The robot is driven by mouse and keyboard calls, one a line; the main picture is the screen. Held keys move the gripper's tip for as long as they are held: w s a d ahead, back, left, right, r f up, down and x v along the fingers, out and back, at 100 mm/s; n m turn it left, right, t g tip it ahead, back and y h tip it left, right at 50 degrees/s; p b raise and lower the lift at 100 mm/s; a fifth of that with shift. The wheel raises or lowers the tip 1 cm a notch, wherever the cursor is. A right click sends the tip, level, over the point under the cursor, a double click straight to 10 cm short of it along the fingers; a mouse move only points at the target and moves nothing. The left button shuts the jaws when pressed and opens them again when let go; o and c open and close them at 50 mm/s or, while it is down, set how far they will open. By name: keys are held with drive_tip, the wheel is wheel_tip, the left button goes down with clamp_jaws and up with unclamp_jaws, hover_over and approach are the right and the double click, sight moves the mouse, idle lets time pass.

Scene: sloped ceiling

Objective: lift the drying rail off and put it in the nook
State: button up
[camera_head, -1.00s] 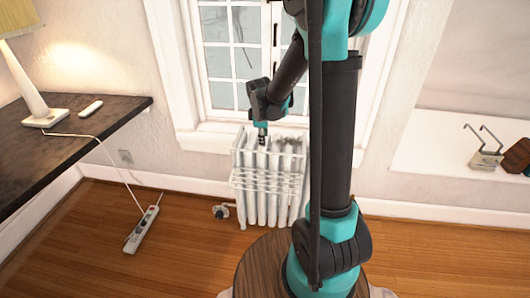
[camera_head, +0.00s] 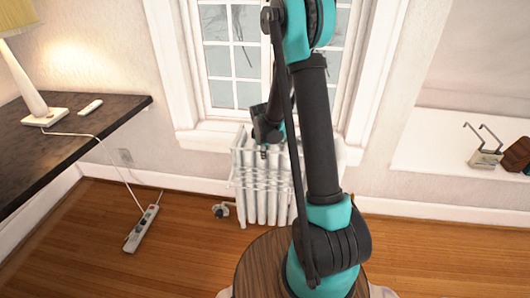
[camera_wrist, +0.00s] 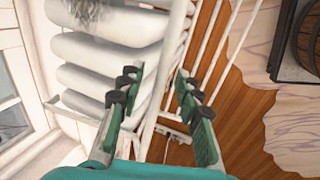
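The drying rail (camera_head: 244,182) is a white wire rack hung on the front of a white ribbed radiator (camera_head: 254,212) under the window. My arm hides its right part in the head view. In the wrist view its thin white bars (camera_wrist: 208,38) run up at the centre right. My gripper (camera_wrist: 160,80) is open, its two dark-green fingers on either side of a white bar, with gaps showing. Contact cannot be told. In the head view my gripper (camera_head: 264,153) is above the radiator's upper front. The nook (camera_head: 425,157) is a white recess in the right wall.
A wire-handled holder (camera_head: 486,157) and brown wooden items (camera_head: 517,155) occupy the nook's right side; its left part is bare. A dark desk (camera_head: 75,140) with a lamp stands left. A power strip (camera_head: 142,229) and cord lie on the wooden floor.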

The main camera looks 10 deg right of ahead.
clamp_jaws()
idle(0.3)
idle(0.3)
drive_tip(key=shift+r, duration=2.7)
